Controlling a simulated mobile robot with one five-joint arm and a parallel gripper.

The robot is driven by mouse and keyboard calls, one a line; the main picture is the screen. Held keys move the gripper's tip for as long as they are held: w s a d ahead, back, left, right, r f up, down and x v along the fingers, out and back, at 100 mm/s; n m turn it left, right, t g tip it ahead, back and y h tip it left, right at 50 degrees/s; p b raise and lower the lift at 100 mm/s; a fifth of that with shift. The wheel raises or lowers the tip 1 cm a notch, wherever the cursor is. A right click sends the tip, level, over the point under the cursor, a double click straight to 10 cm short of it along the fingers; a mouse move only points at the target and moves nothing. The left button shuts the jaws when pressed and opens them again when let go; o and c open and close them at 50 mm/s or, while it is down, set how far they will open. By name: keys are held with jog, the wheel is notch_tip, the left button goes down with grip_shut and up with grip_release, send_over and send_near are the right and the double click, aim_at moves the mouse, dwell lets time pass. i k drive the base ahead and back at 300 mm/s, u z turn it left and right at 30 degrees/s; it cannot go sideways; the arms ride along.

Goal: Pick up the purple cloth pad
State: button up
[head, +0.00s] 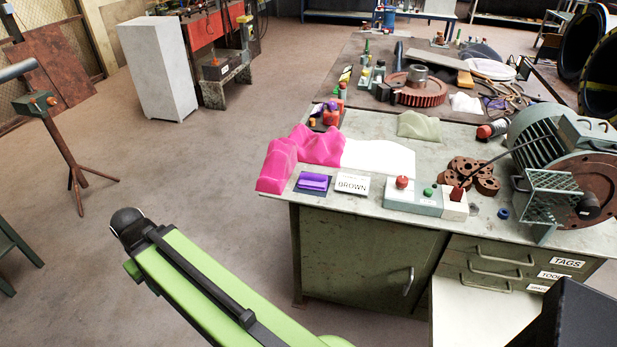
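The purple cloth pad (313,181) is a small folded rectangle near the front left corner of the workbench (320,214). It lies flat on a slightly larger dark blue-grey square (301,190). In the head view nothing covers it from above. My green and black arm reaches up from the bottom of the picture, to the left of the bench and apart from the pad. No gripper fingers can be made out in this view.
Pink cloths (318,145) lie just behind the pad, and a card reading BROWN (352,185) lies to its right. A box with coloured knobs (414,197), brown rings (473,172) and a green motor (548,130) stand farther right. The floor (200,190) left of the bench is open.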

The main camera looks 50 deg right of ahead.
aim_at(310, 180)
jog(key=i, duration=0.85)
jog(key=u, duration=0.05)
